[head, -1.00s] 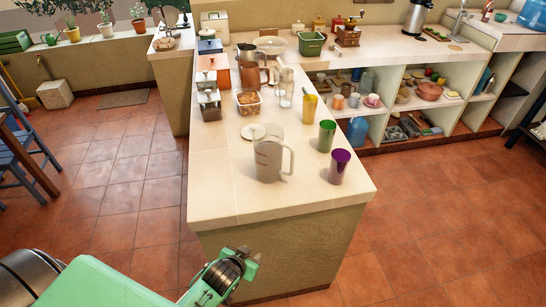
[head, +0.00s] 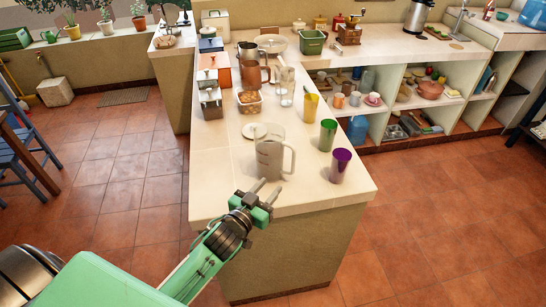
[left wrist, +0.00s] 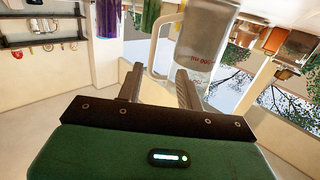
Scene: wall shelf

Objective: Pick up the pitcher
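The pitcher (head: 270,153) is clear, with a handle on its right side. It stands upright near the front end of the counter. In the left wrist view the pitcher (left wrist: 208,45) appears upside down beyond the fingers, with red markings on it. My left gripper (head: 262,187) is open and empty, in front of the pitcher and apart from it. In the left wrist view its two fingers (left wrist: 158,82) are spread, with nothing between them. My right gripper is not in view.
A purple cup (head: 340,165) and a green cup (head: 327,134) stand right of the pitcher. A yellow cup (head: 310,106), a glass jar (head: 286,88) and a food container (head: 248,101) stand behind. The counter (head: 225,180) is bare left of the pitcher.

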